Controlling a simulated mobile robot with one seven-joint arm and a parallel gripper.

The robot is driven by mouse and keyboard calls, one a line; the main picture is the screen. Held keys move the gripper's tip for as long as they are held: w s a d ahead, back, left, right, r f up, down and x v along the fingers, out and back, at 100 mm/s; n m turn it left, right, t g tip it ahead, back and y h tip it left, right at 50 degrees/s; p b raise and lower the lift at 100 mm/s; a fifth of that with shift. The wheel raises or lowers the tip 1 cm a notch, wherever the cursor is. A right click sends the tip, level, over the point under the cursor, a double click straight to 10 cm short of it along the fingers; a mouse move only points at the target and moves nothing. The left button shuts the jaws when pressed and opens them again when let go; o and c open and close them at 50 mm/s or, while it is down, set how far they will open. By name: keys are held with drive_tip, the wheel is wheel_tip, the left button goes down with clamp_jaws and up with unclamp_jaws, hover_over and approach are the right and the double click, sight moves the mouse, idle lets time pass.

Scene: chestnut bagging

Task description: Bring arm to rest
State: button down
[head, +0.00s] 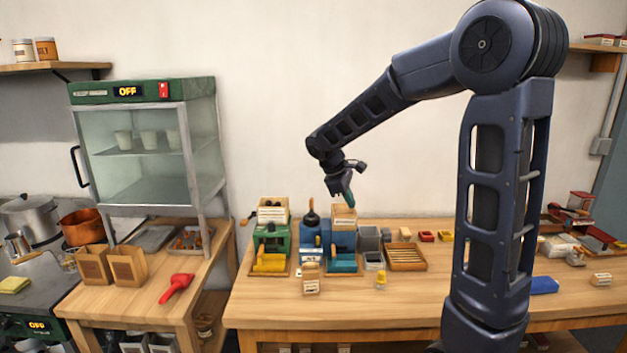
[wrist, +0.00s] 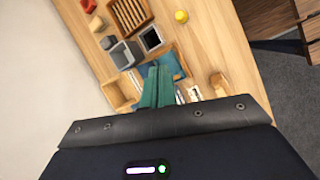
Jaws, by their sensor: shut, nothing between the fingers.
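My gripper (head: 345,194) hangs pointing down above the back half of the wooden table (head: 450,290), at the end of my raised arm. In the wrist view its green fingers (wrist: 155,87) are together with nothing between them. Under and around it stand a blue machine with a wooden box on top (head: 343,213), a teal tray (head: 343,265) and a small wooden block-like box (head: 311,278). From the head view I cannot tell how far the fingertips are above the wooden box.
Left of the gripper is a green machine (head: 270,238) with a yellow scoop-like piece. To the right are grey bins (head: 369,239) and a slatted wooden tray (head: 406,257). A glass warming cabinet (head: 150,145), paper bags (head: 128,265) and a red scoop (head: 176,287) are further left. The front table edge is mostly clear.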

drive_tip(key=s+d+r+m+t+y, duration=0.1)
drive_tip(key=s+d+r+m+y, duration=0.1)
drive_tip(key=s+d+m, duration=0.5)
drive_tip(key=s+d+r+m+t+y, duration=0.1)
drive_tip(key=s+d+m, duration=0.6)
drive_tip(key=s, duration=0.9)
drive_tip(key=d+r+y, duration=0.1)
drive_tip(key=d, duration=0.2)
drive_tip(key=shift+s+t+y, duration=0.25)
drive_tip(key=shift+t+y, duration=0.15)
drive_tip(key=shift+a, duration=0.1)
idle(0.8)
